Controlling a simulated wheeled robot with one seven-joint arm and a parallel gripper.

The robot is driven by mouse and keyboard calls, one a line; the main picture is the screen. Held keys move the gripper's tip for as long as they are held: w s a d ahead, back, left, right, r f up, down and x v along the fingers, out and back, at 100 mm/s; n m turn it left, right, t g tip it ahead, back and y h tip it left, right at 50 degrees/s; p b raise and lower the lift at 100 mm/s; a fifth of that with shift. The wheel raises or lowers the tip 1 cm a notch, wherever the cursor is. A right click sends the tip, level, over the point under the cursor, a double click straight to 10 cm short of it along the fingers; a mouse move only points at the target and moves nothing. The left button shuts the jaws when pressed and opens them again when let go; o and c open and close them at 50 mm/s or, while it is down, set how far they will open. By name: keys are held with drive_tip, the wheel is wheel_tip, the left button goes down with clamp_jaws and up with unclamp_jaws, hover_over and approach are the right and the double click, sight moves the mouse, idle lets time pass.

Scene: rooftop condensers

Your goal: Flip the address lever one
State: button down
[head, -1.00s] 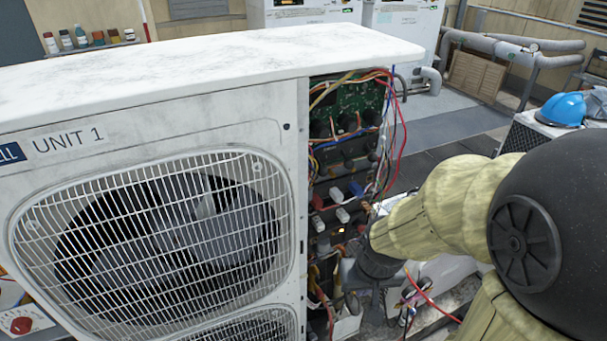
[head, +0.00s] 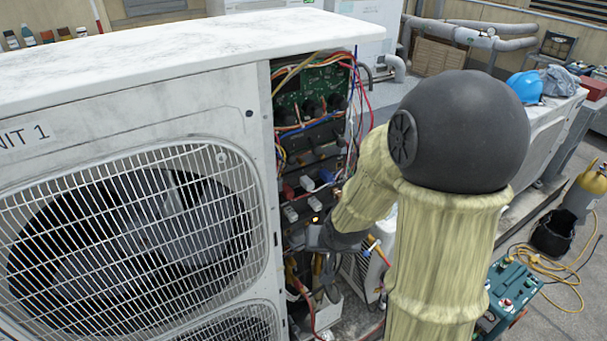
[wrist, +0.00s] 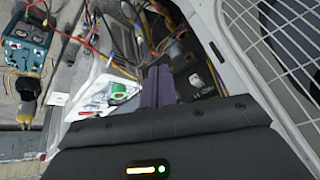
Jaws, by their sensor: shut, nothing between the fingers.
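The white condenser, marked UNIT 1 (head: 25,136), has an open electrical bay at its right end. In the wrist view a small pale lever (wrist: 194,80) stands on a black block with white lettering too small to read surely; I cannot confirm it is address lever one. My gripper (wrist: 156,82) is shut and empty, its dark fingers just left of that block, apparently not touching the lever. In the head view my gripper (head: 328,277) is low in the bay, partly hidden by my wrist. Red, white and blue parts (head: 307,184) sit above it.
Loose wires (head: 365,90) hang along the bay's right edge. The fan grille (wrist: 270,45) is close on the right. A teal device (head: 510,290) stands on the floor.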

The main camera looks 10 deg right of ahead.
drive_tip(key=w+f+m+t+y+b, duration=0.2)
drive_tip(key=w+f+m+t+y, duration=0.25)
drive_tip(key=w, duration=0.45)
drive_tip(key=m+t+y+b, duration=0.4)
drive_tip(key=m+t+y, duration=0.3)
drive_tip(key=m+t, duration=0.35)
approach(287, 154)
drive_tip(key=s+d+f, duration=0.2)
drive_tip(key=d+f, duration=0.1)
drive_tip(key=d, duration=0.1)
drive_tip(key=shift+s+d+f+g, duration=0.15)
drive_tip(key=shift+g, duration=0.15)
drive_tip(key=p+x, duration=0.3)
drive_tip(key=x, duration=0.7)
drive_tip(key=shift+f, duration=0.1)
